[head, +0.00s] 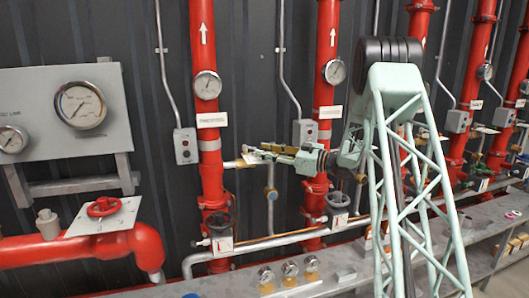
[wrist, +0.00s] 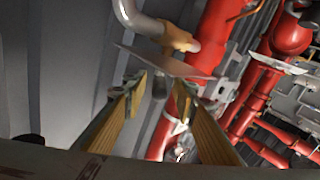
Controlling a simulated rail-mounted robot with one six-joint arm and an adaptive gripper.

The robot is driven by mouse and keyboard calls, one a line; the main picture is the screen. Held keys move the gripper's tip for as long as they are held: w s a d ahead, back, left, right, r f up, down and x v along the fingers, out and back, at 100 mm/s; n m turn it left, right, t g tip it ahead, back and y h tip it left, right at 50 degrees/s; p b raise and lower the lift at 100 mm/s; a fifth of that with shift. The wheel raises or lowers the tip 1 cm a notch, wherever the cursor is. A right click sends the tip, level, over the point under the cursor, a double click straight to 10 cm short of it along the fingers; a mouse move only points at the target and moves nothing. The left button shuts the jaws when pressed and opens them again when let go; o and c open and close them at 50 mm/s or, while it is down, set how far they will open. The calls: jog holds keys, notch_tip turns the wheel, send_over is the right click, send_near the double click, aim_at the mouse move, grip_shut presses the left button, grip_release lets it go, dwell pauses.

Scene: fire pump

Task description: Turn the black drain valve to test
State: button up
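My gripper (head: 258,153) reaches left from the arm to a small brass valve fitting (head: 242,162) on a branch beside the left red riser. In the wrist view my gripper (wrist: 163,90) has its two yellow-padded fingers apart. A small dark grey piece (wrist: 160,88), perhaps the valve's handle, shows between the fingertips; I cannot tell whether they touch it. A thin plate (wrist: 165,62) crosses just beyond them, with the brass fitting (wrist: 180,37) behind. The lettering is unreadable, and the black drain valve's position cannot be told.
Black handwheels sit low on the risers, at left (head: 219,222) and middle (head: 338,199). A gauge panel (head: 65,112) and a red handwheel (head: 103,207) are at left. A grey ledge (head: 345,272) with small gauges runs below. Red pipes (wrist: 210,55) stand close right of the fingers.

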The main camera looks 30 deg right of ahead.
jog(key=v, duration=1.2)
jog(key=shift+w+a+r, duration=0.1)
jog(key=shift+w, duration=0.05)
dwell(0.6)
